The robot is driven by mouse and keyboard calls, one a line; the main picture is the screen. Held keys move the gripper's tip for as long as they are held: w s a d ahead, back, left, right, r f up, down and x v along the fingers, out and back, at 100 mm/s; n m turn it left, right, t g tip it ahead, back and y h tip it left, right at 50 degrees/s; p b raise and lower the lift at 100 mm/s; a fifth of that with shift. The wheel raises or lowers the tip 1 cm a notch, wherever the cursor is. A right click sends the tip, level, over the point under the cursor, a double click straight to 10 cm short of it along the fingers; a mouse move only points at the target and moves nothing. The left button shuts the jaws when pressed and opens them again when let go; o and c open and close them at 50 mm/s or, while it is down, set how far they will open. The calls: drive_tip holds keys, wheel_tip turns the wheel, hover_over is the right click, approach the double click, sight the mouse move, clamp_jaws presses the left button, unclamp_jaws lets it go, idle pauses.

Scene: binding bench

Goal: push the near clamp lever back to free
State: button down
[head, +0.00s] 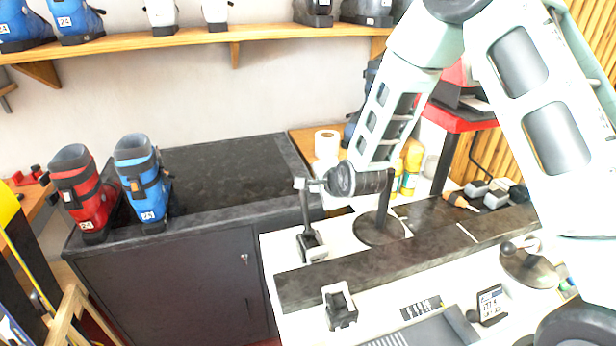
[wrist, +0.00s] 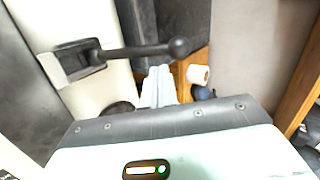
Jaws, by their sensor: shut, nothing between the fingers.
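A clamp (head: 312,247) with a dark block stands at the left end of a long dark bar (head: 390,262) on the white bench. Its lever (head: 305,208) stands upright; the ball knob is beside my fingertips. A second clamp block (head: 341,306) stands in front of the bar; I cannot make out its lever's position. My gripper (head: 308,186) is shut and empty at the top of the upright lever. In the wrist view, my fingertips (wrist: 158,84) are just below the lever (wrist: 135,51) and its knob. Whether they touch cannot be told.
A round-based stand (head: 380,230) is close behind the bar, under my wrist. Another round-based stand with a knob (head: 530,268) is at the right. A small display (head: 490,303) and a grey tray (head: 430,335) lie in front. A paper roll (head: 326,145) stands behind.

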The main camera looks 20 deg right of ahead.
drive_tip(key=shift+w+a+f+p, duration=0.2)
drive_tip(key=shift+w+p, duration=0.2)
drive_tip(key=shift+w, duration=0.35)
drive_tip(key=shift+w+a+f+p, duration=0.1)
drive_tip(key=shift+w+f+p, duration=0.2)
drive_tip(key=shift+w, duration=0.45)
drive_tip(key=shift+w+a+f+p, duration=0.1)
drive_tip(key=shift+w+p, duration=0.35)
drive_tip(key=shift+w, duration=0.3)
